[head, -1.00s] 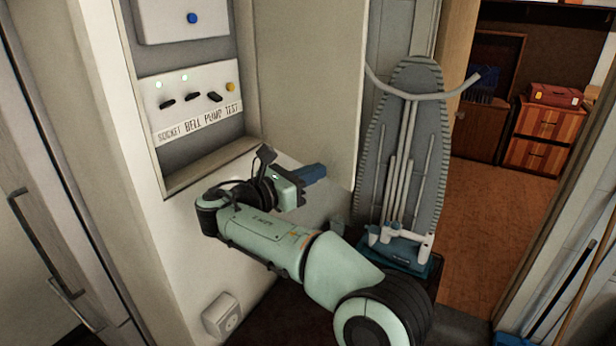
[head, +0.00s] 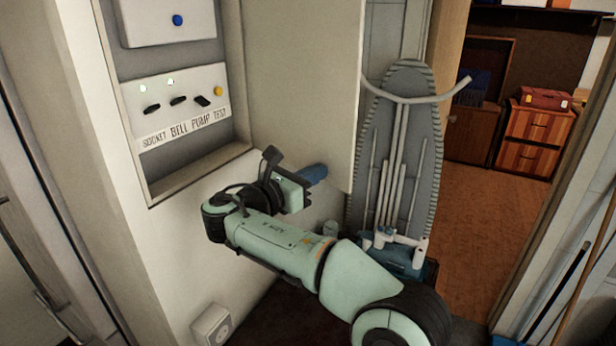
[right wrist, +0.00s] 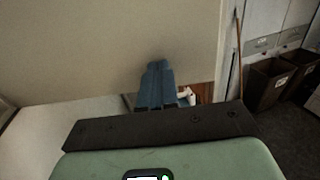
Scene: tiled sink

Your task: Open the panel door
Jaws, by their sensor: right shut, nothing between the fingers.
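The panel door (head: 300,85) is a plain beige door. It stands swung open to the right of a wall recess, so the switch panel (head: 178,108) inside the recess is exposed. My right gripper (head: 314,174) is at the door's lower part, its blue fingers shut with nothing between them. In the right wrist view the shut fingers (right wrist: 156,84) lie against or just in front of the door's lower edge (right wrist: 120,88); whether they touch it I cannot tell. My left gripper is not in view.
A wall socket (head: 212,326) sits low on the wall below the recess. A doorway with brown floor (head: 490,230) opens at the right.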

